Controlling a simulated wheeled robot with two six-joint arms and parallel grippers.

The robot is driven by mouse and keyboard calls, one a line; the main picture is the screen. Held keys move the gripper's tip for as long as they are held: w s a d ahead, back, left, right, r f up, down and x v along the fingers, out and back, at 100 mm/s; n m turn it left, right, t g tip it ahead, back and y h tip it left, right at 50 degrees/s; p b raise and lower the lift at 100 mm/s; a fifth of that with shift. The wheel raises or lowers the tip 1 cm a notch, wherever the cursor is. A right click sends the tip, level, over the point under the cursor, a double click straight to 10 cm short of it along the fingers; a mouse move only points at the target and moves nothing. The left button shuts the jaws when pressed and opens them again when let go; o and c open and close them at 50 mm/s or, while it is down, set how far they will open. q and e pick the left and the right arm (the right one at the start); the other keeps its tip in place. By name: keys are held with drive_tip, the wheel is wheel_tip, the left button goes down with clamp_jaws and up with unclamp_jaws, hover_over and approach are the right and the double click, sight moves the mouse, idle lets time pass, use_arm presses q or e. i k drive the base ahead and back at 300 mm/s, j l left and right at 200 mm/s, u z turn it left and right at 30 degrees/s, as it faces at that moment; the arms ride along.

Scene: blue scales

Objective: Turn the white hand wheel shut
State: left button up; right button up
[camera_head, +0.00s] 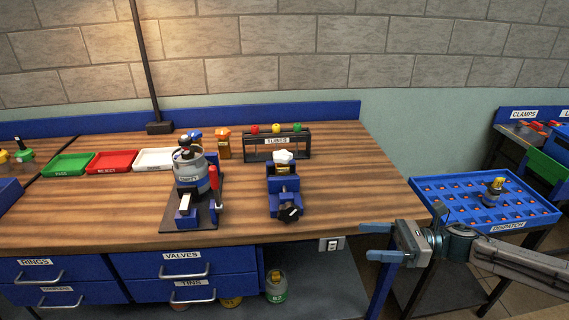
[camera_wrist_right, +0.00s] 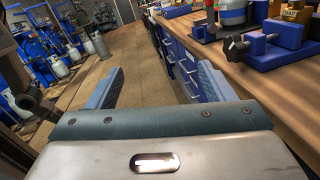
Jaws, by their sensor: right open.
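The white hand wheel (camera_head: 284,156) sits on top of a small brass-coloured valve (camera_head: 282,168). The valve is held upright in a blue vise (camera_head: 284,187) on the wooden bench. The vise has a black knob on its front, and its blue body also shows in the right wrist view (camera_wrist_right: 275,52). My right gripper (camera_head: 376,242) is open and empty, off the bench's front right corner, lower right of the wheel and well apart from it. Its two blue fingers are spread in the wrist view (camera_wrist_right: 152,85). My left gripper is out of view.
A grey cylinder (camera_head: 190,172) in a stand with a red lever is left of the vise. Behind stands a black rack (camera_head: 277,146) labelled TUBES. Green, red and white trays lie at the left. A blue dispatch tray (camera_head: 460,190) is at the right. The bench right of the vise is clear.

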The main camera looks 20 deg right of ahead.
sight(283, 156)
drive_tip(key=i, duration=1.25)
